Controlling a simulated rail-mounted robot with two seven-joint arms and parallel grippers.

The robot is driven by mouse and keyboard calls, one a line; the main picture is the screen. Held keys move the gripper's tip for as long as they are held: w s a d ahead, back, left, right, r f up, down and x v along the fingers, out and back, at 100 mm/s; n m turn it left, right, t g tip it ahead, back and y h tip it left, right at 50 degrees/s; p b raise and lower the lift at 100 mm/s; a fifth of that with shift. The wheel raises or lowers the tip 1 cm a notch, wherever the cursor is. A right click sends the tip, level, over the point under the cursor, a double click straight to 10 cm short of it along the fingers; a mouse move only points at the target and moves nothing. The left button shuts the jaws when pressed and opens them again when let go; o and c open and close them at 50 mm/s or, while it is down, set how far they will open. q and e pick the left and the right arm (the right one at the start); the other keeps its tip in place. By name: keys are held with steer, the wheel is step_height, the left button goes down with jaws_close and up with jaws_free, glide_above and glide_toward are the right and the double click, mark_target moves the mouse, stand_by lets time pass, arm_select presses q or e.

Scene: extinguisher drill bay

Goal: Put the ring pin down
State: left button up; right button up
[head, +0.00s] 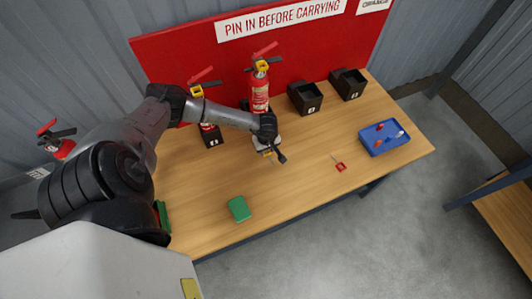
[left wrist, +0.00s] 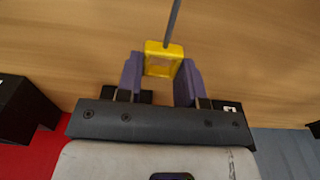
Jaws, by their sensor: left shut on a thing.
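My left gripper (head: 270,154) is shut on a yellow ring pin, in front of the red extinguisher and above the wooden table (head: 300,190). In the left wrist view the yellow ring pin (left wrist: 163,49) sits between the purple finger pads (left wrist: 161,75), its grey shaft pointing away toward the wood. The gap between pin and table is hard to judge. My right gripper is in neither view.
A red ring pin (head: 340,166) lies on the table. A blue tray (head: 366,146) holds small red and white items. Dark boxes (head: 305,98) (head: 348,84) and an extinguisher (head: 259,95) stand along the back. A green block (head: 239,209) lies in front; bare wood lies between.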

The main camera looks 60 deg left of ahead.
mark_target(266, 154)
arm_select(q)
steer(key=shift+f, duration=2)
steer(key=shift+f, duration=0.1)
steer(key=shift+f+b, duration=0.15)
steer(key=shift+b, duration=0.25)
steer(key=o, duration=1)
